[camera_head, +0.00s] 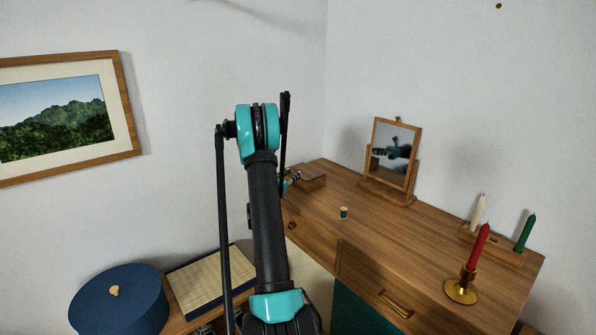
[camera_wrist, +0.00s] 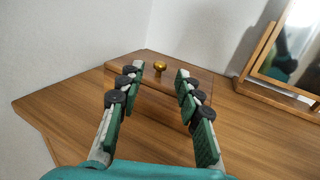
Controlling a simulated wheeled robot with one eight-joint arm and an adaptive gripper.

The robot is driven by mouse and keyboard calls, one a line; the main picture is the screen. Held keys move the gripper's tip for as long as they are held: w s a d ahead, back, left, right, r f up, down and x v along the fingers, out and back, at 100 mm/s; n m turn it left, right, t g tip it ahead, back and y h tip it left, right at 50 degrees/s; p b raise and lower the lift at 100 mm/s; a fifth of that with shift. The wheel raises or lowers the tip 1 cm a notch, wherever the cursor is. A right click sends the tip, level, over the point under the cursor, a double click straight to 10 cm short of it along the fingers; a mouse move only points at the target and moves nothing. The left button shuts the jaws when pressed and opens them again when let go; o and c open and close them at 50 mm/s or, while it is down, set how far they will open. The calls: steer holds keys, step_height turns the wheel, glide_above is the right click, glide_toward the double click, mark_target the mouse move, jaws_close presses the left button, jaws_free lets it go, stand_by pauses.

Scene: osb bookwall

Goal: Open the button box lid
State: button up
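The button box (camera_wrist: 160,82) is a low wooden box with a small round brass knob (camera_wrist: 160,66) on its lid. The lid looks shut. In the head view the box (camera_head: 313,176) sits at the far left corner of the dresser top, partly hidden by my arm. My gripper (camera_wrist: 158,72) is open and empty, its fingers apart on either side of the knob in the wrist view. I cannot tell whether it touches the box. In the head view my gripper (camera_head: 291,181) is mostly hidden behind my arm.
A framed tilting mirror (camera_head: 391,155) stands right of the box. A small spool (camera_head: 344,213) sits on the dresser (camera_head: 400,235). A red candle (camera_head: 477,250), white candle (camera_head: 477,212) and green candle (camera_head: 525,233) stand at the right. A blue round box (camera_head: 120,305) is at lower left.

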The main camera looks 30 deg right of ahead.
mark_target(305, 170)
steer(key=x, duration=0.6)
steer(key=shift+d, duration=0.15)
jaws_close()
